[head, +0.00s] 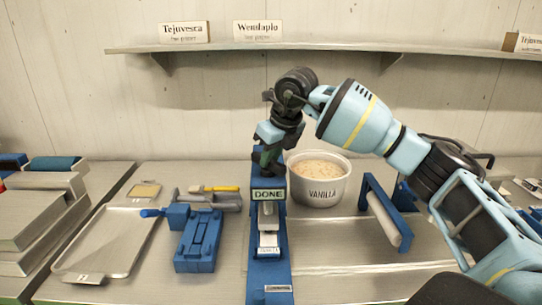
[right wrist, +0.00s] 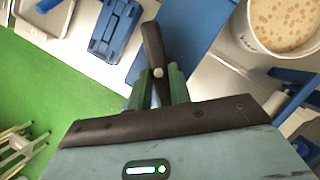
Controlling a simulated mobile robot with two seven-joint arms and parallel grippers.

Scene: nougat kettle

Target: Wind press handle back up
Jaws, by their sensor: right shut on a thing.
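The blue press (head: 268,285) stands at the middle of the bench, with a green DONE sign (head: 268,195) on its front. My right arm reaches in from the right, and my right gripper (head: 266,158) points down at the top of the press, just above the sign. In the right wrist view the green fingers of my right gripper (right wrist: 158,88) are shut on the dark press handle (right wrist: 152,45), which sticks out past the fingertips. In the head view the gripper hides most of the handle. My left gripper is not in view.
A white VANILLA tub (head: 320,195) of nougat stands right of the press, close to my arm. A blue frame with a roller (head: 384,218) is further right. A blue mould (head: 198,240) and a metal tray (head: 100,250) lie left. A shelf (head: 330,48) runs behind.

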